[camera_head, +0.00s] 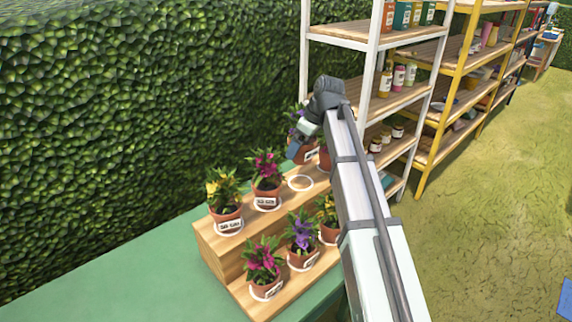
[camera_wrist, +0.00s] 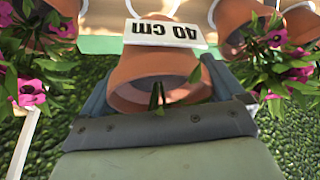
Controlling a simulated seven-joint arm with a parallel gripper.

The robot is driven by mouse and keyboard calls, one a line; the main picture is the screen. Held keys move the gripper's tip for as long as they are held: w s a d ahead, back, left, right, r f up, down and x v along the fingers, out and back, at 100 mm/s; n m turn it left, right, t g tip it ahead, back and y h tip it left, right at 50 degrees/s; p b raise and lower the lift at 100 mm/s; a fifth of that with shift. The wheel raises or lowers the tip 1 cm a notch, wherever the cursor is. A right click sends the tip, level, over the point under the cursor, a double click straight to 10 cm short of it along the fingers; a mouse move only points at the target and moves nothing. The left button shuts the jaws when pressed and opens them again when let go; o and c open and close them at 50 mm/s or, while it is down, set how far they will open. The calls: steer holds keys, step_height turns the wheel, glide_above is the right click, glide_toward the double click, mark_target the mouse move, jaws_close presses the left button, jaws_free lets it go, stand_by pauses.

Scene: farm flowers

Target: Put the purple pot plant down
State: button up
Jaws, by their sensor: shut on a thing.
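My gripper (camera_head: 302,148) is at the upper, far part of the stepped wooden stand (camera_head: 215,248). In the wrist view, my gripper (camera_wrist: 158,95) is shut on a terracotta pot (camera_wrist: 150,68) with a white "40 cm" label (camera_wrist: 165,33). This pot appears upside down in that view, and its flowers are out of sight there. In the head view, purple flowers (camera_head: 296,116) show behind my gripper, which hides much of the plant. An empty white ring (camera_head: 300,183) lies on the upper step, below my gripper in the picture.
Yellow (camera_head: 224,190) and magenta (camera_head: 267,168) plants stand on the upper step. Magenta (camera_head: 262,257), purple (camera_head: 301,231) and yellow-orange (camera_head: 327,209) plants stand on the lower step. A hedge (camera_head: 130,120) is behind; shelves (camera_head: 400,100) stand to the right.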

steer(key=shift+r, duration=1)
step_height(320, 180, up, 4)
steer(key=shift+w+f, duration=0.1)
steer(key=s+a+n+g, duration=0.2)
steer(key=s+a+n, duration=0.2)
steer(key=s+a, duration=0.6)
steer(key=s+a+n+g, duration=0.1)
steer(key=s+a+n, duration=0.4)
steer(key=a, duration=1)
steer(key=s+a+n+g+h, duration=0.1)
steer(key=s+a+n, duration=0.2)
steer(key=s+a, duration=0.5)
steer(key=s+a+n+g, duration=0.1)
steer(key=s+a+n, duration=0.2)
steer(key=s, duration=0.8)
steer(key=s+a+n+g+h, duration=0.1)
steer(key=s+a+n, duration=0.2)
steer(key=s+a, duration=0.5)
steer(key=shift+s+d+f, duration=0.25)
steer(key=shift+d+f, duration=0.15)
steer(key=shift+f, duration=4.8)
steer(key=shift+s+d+f, duration=0.2)
steer(key=shift+d+f, duration=0.25)
steer(key=shift+f, duration=4.75)
steer(key=shift+s+d+f, duration=0.25)
steer(key=shift+d+f, duration=0.15)
steer(key=shift+f, duration=4.8)
steer(key=shift+f, duration=0.15)
